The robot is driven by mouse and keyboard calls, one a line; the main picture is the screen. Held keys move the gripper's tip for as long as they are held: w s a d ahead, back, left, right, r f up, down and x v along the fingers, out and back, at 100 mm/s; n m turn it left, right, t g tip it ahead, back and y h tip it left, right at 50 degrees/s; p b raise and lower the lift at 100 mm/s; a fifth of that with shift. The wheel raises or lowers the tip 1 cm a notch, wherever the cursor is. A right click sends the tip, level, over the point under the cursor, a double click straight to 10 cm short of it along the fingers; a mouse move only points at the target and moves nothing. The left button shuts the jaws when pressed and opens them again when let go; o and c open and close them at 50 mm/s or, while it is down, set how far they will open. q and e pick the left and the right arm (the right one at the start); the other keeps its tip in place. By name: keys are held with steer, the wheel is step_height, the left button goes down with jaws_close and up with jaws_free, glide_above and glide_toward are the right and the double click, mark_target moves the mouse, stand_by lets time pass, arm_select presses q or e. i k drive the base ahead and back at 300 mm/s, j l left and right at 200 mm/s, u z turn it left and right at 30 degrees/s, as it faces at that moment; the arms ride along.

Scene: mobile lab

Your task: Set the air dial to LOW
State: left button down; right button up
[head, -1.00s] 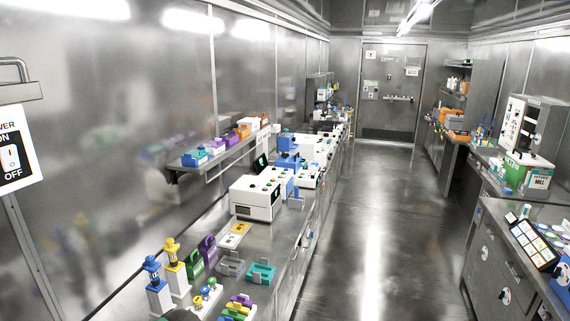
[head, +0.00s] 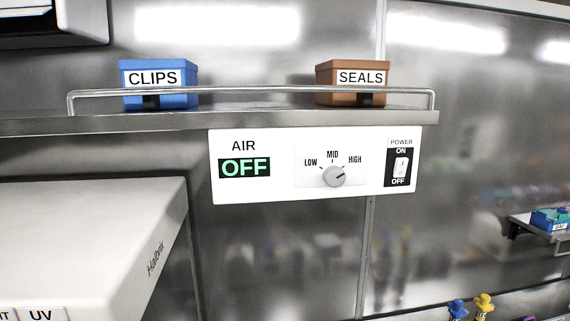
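The air panel (head: 270,190) is a white plate mounted under a metal shelf, in the middle of the head view. Its air dial (head: 333,177) is a round grey knob below the labels LOW, MID and HIGH. The dial's dark mark points up and to the right, toward HIGH. The display (head: 245,168) under the word AIR reads OFF in green. A white rocker power switch (head: 401,167) sits at the panel's right, between ON and OFF labels. Neither of my grippers is in view.
A metal shelf (head: 225,119) with a rail runs just above the panel. It holds a blue CLIPS box (head: 180,97) and a brown SEALS box (head: 368,74). A large white machine (head: 80,240) stands at the lower left. The space below the panel looks clear.

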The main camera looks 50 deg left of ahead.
mark_target(334, 176)
steer(key=u, duration=1.35)
